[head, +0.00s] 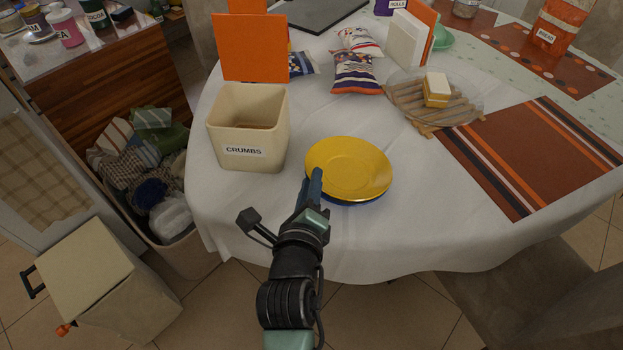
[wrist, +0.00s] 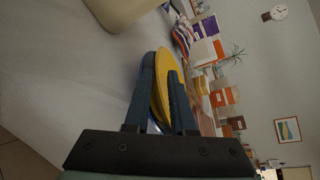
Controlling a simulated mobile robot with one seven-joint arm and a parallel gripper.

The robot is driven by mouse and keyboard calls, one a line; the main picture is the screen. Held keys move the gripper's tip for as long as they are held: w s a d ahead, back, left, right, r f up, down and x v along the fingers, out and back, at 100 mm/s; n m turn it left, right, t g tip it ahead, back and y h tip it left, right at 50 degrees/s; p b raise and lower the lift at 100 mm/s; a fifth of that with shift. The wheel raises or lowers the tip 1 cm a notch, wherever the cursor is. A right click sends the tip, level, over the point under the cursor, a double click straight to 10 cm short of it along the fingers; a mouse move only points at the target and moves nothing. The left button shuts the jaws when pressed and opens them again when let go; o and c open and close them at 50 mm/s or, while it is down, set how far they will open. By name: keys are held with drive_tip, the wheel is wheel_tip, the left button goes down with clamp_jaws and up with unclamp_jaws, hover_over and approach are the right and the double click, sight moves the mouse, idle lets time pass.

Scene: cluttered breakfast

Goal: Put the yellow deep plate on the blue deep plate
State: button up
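The yellow deep plate (head: 350,165) lies on the white-clothed table. A narrow strip of the blue deep plate (head: 358,202) shows beneath its near edge; the rest is hidden. The yellow plate looks nearly level on top of it. My gripper (head: 317,180) is at the near left rim of the plates. In the wrist view, the fingers of my gripper (wrist: 160,75) are apart, with the yellow plate's rim (wrist: 163,92) between them. A little blue shows beside the left finger. I cannot tell whether either finger touches a plate.
The cream crumbs bin (head: 227,158) with its orange lid open stands close to the left of the plates. A wooden trivet (head: 415,100) holding a yellow-and-white block and a striped placemat (head: 530,150) are to the right. Small cushions (head: 355,75) lie behind. The near cloth is clear.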

drive_tip(key=o, duration=0.6)
drive_tip(key=shift+c, duration=0.2)
drive_tip(key=shift+s, duration=0.1)
drive_tip(key=s, duration=0.7)
drive_tip(key=shift+s+a+b, duration=0.15)
drive_tip(key=shift+b, duration=0.3)
idle(0.9)
drive_tip(key=shift+s, duration=0.1)
idle(0.5)
drive_tip(key=p+v, duration=0.1)
drive_tip(key=v, duration=1.1)
drive_tip(key=shift+s+r, duration=0.15)
drive_tip(key=shift+s, duration=0.25)
